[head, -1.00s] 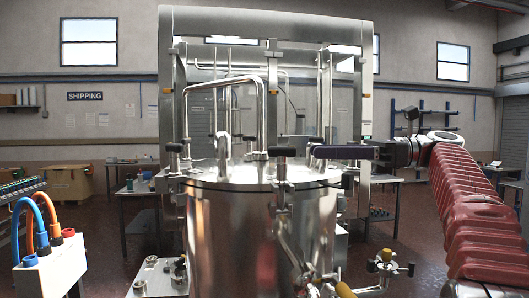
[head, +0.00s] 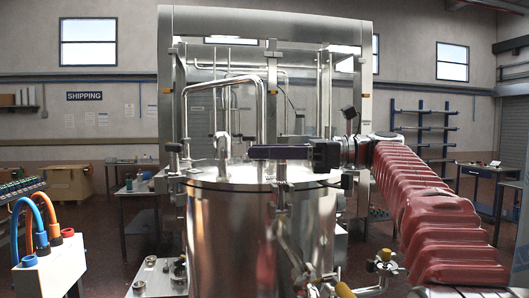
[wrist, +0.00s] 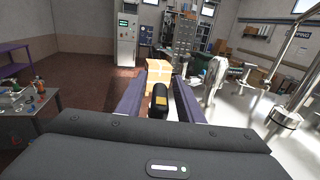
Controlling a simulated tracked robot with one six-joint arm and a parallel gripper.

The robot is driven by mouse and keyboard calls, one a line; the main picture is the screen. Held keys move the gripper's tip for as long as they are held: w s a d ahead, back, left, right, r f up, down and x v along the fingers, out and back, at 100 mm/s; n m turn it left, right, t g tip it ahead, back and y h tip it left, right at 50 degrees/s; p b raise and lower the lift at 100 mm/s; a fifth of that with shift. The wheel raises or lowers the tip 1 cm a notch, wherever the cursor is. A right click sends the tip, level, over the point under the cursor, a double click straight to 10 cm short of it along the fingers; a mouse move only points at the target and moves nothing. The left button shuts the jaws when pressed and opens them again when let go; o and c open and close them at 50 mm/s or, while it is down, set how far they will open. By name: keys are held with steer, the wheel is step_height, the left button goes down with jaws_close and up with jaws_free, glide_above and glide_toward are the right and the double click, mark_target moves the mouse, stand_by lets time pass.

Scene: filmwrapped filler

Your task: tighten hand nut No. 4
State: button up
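The steel vessel (head: 215,230) stands in the middle of the head view, with a flat lid and clamp fittings around its rim. My gripper (head: 254,153) reaches in from the right, level, over the lid's front edge. In the wrist view my gripper (wrist: 159,82) is open, its two purple fingers on either side of a black knob (wrist: 160,101) with a yellow mark, apparently a hand nut. Narrow gaps show beside the knob. In the head view the fingers hide this knob. No number is readable.
A bent steel pipe (head: 225,82) and a tall steel frame (head: 365,90) rise behind the lid. A valve with a yellow part (head: 386,256) stands low at right. A white box with orange and blue hoses (head: 50,265) is at left. A cardboard box (wrist: 158,68) is far off.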

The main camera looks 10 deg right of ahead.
steer(key=shift+a, duration=0.2)
steer(key=shift+c, duration=0.7)
jaws_close()
